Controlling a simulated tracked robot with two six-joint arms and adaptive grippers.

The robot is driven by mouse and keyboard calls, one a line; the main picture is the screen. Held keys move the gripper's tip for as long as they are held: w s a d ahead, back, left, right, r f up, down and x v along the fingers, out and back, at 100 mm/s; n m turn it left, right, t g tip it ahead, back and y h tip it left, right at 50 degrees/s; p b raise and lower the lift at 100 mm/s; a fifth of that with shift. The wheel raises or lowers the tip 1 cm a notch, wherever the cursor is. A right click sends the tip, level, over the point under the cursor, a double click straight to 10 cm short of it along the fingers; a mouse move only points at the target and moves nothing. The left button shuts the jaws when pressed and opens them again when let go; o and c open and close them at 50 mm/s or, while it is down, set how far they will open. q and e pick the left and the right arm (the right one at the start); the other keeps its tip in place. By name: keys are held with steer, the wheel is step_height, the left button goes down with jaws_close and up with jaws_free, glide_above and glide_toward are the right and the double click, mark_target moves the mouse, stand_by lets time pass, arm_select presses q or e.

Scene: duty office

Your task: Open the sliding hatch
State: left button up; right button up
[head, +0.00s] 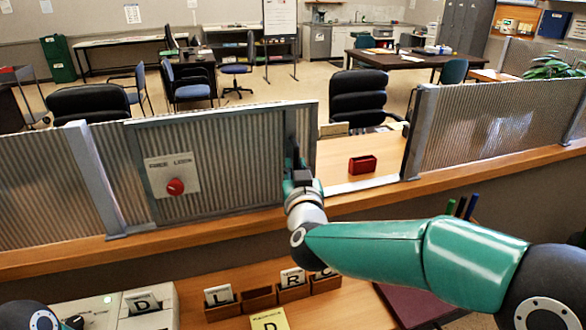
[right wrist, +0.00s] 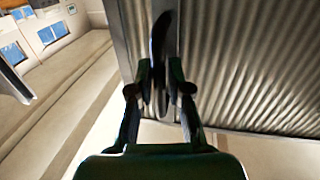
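The sliding hatch (head: 225,150) is a grey corrugated panel in the counter screen. A gap shows between its right edge and the right-hand screen, so it stands partly open. Its dark upright handle (right wrist: 162,40) is near the panel's right edge. My right gripper (head: 293,165) is at this handle. In the right wrist view, the fingers of my right gripper (right wrist: 161,72) lie on both sides of the handle and appear closed on it. My left gripper is out of view; only a dark part of my left arm shows at the lower left.
A plate with a red knob (head: 175,187) is on the hatch. A small red box (head: 362,165) stands on the counter inside the gap. The fixed right screen (head: 490,125) bounds the gap. Wooden letter trays (head: 258,297) and a beige device (head: 110,311) are on the near desk.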

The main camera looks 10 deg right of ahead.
steer(key=shift+o, duration=1.1)
steer(key=s, duration=1.2)
steer(key=shift+a, duration=0.2)
